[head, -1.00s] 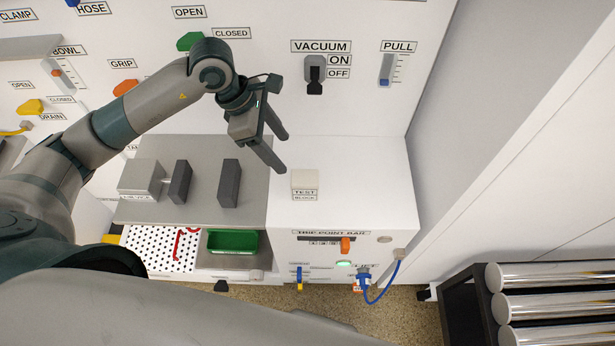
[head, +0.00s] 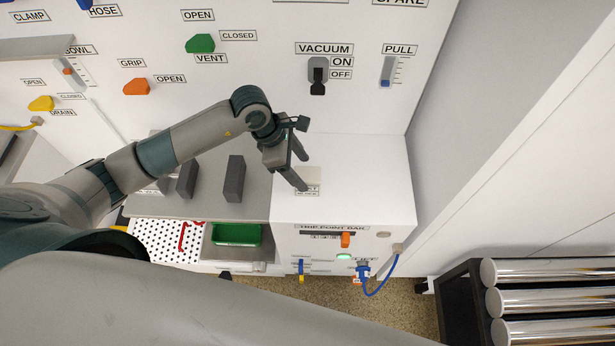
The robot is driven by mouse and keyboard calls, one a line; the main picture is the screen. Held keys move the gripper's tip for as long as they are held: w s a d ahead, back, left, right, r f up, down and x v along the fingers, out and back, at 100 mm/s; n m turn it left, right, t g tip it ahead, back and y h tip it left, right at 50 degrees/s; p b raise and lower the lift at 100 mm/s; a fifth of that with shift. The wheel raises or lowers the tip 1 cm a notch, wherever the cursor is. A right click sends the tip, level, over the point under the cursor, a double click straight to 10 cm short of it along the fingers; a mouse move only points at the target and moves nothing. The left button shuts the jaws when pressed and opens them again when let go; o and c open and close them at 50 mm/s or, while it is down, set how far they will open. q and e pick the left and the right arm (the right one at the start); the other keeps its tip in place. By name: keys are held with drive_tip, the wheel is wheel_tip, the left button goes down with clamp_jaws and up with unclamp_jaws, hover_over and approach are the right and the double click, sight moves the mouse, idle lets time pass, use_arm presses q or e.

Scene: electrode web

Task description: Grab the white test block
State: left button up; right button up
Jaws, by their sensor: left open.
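The white test block (head: 313,174) sits on the white cabinet top, just behind its "TEST BLOCK" label. It is a pale, squarish block, and my gripper's finger covers its left part and some of the label. My left gripper (head: 303,174) is open and empty, pointing down over the block. One finger crosses the block in the picture and the other is just behind it. I cannot tell whether the fingers touch it. My right gripper does not show.
The white cabinet top (head: 370,180) is clear to the right of the block. Dark grey blocks (head: 234,178) stand on the grey plate to the left. A vacuum switch (head: 318,75) is on the wall behind. A green tray (head: 236,234) and a rack of shiny rolls (head: 550,300) are lower.

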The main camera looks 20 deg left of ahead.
sight(307, 174)
use_arm(q)
drive_tip(key=shift+x, duration=1)
drive_tip(key=shift+w+d+f+p, duration=0.1)
drive_tip(key=shift+d+f+p, duration=0.5)
drive_tip(key=shift+p, duration=0.4)
drive_tip(key=shift+p+x, duration=0.55)
drive_tip(key=shift+x, duration=1.3)
drive_tip(key=c, duration=1.4)
